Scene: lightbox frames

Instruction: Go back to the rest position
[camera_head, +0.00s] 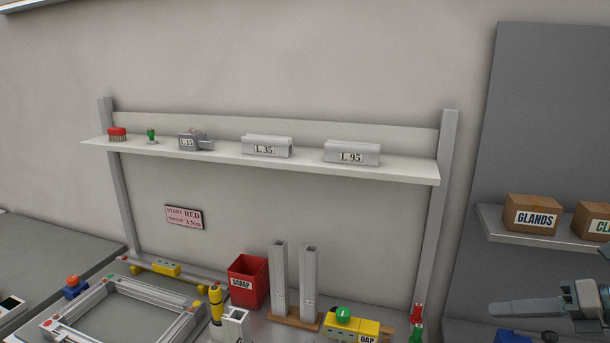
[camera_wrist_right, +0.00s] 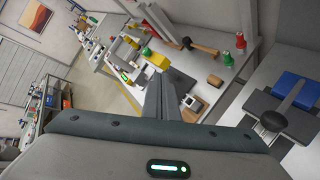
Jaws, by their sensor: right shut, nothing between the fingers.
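My right gripper (camera_head: 500,309) comes in at the right edge of the head view, dark grey, its fingers pointing left. Its fingers are together and hold nothing. They also show in the right wrist view (camera_wrist_right: 168,82), closed side by side above the workbench area. The gripper is in front of the lower right of the scene, below the shelf with the cartons and apart from everything I can make out. My left gripper is not in view.
A shelf (camera_head: 290,168) on posts carries grey blocks and a red brush. Below stand a red scrap bin (camera_head: 248,282), two upright profiles (camera_head: 279,280), a yellow gauge (camera_head: 352,326) and a frame (camera_head: 125,290). A GLANDS carton (camera_head: 533,215) sits on the right shelf.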

